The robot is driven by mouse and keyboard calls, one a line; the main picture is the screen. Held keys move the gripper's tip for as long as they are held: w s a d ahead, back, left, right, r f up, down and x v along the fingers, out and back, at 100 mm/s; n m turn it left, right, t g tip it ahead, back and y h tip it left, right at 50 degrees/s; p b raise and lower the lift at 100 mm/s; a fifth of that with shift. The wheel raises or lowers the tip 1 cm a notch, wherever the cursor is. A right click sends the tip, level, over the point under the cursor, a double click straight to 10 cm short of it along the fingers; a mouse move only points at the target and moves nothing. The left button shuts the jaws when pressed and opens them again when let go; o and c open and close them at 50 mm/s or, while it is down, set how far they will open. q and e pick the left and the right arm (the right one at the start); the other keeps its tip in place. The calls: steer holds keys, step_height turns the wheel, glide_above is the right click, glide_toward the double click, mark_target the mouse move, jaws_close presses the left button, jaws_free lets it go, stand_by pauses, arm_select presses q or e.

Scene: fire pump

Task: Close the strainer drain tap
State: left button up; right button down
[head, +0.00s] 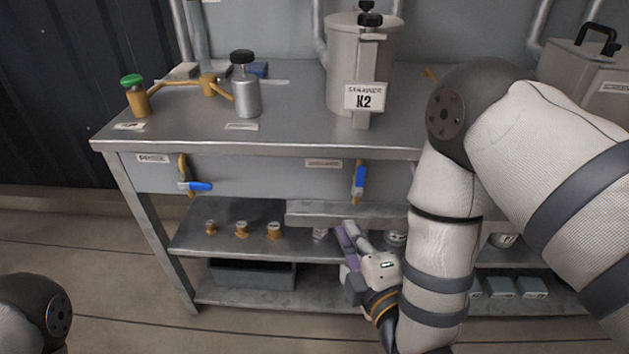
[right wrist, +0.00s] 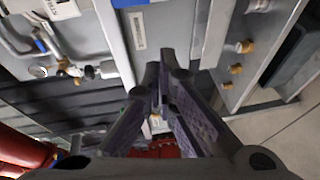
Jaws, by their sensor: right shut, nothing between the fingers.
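My right gripper (head: 346,232) is shut and empty, below the upright tap near the shelf edge, apart from the tap. Its closed fingers also show in the right wrist view (right wrist: 160,90). My left gripper is not in view; only a dark joint of my left arm shows.
A grey flask (head: 246,92) and a brass fitting with a green cap (head: 135,96) stand on the bench top (head: 290,128). Several brass fittings stand on the shelf below, above a dark bin (head: 252,275). Floor is clear in front at left.

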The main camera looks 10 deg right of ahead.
mark_target(360, 181)
steer(key=w+a+r+n+t+b, duration=0.1)
steer(key=w+a+r, duration=0.15)
steer(key=w, duration=0.95)
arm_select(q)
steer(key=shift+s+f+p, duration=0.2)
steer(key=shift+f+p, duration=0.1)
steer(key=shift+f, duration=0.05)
arm_select(e)
steer(key=d, duration=0.2)
steer(key=s+d, duration=0.1)
steer(key=d, duration=0.1)
steer(key=shift+s+d+r, duration=0.1)
steer(key=shift+d+r, duration=0.05)
steer(key=shift+d, duration=0.2)
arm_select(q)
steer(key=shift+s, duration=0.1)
